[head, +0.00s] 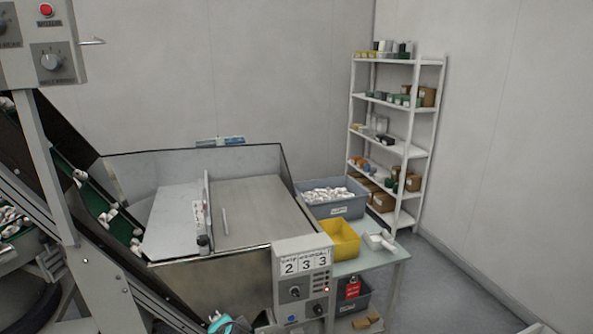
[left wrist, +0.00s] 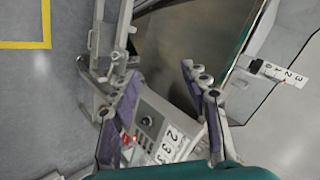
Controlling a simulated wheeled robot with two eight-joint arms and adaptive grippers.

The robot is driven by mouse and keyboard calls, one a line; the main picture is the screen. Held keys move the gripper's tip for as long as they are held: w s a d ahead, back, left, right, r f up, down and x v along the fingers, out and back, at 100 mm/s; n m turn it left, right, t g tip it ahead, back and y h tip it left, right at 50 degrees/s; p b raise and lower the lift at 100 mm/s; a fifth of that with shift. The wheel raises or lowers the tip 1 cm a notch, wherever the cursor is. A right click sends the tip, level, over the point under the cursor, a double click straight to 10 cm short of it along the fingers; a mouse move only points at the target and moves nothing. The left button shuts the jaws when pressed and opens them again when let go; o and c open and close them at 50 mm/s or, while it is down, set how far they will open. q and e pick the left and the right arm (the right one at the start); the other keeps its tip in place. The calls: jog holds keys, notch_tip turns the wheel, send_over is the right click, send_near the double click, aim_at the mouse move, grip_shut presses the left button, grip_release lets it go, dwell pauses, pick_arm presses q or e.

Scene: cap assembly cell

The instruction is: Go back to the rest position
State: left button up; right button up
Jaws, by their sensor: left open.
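My left gripper (left wrist: 160,76) is in the left wrist view, its two purple-padded fingers spread apart with nothing between them. Behind the fingers is the control box (left wrist: 150,122) with number cards and a red light. In the head view a teal and dark part, probably of my left arm, shows at the bottom edge, just left of the control box (head: 301,258); its fingers cannot be made out there. My right gripper does not show in either view.
A walled metal sorting table (head: 262,210) stands in front, with a conveyor (head: 95,200) carrying white pieces at left. A side table (head: 385,256) holds a grey bin (head: 340,210) of white pieces and a yellow bin (head: 340,240). A shelf (head: 400,145) stands behind. Floor is clear at right.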

pick_arm(q)
jog(key=s+f+n+g+h, duration=0.1)
jog(key=s+n+h, duration=0.2)
jog(key=s+n, duration=0.4)
jog(key=s, duration=0.9)
jog(key=shift+s+a+n+g+h, duration=0.25)
jog(key=shift+s+n+g+h, duration=0.05)
jog(key=shift+s+n+h, duration=0.1)
jog(key=shift+s+d+f, duration=0.1)
jog(key=shift+s+d, duration=0.1)
jog(key=shift+s, duration=0.2)
jog(key=shift+c, duration=0.3)
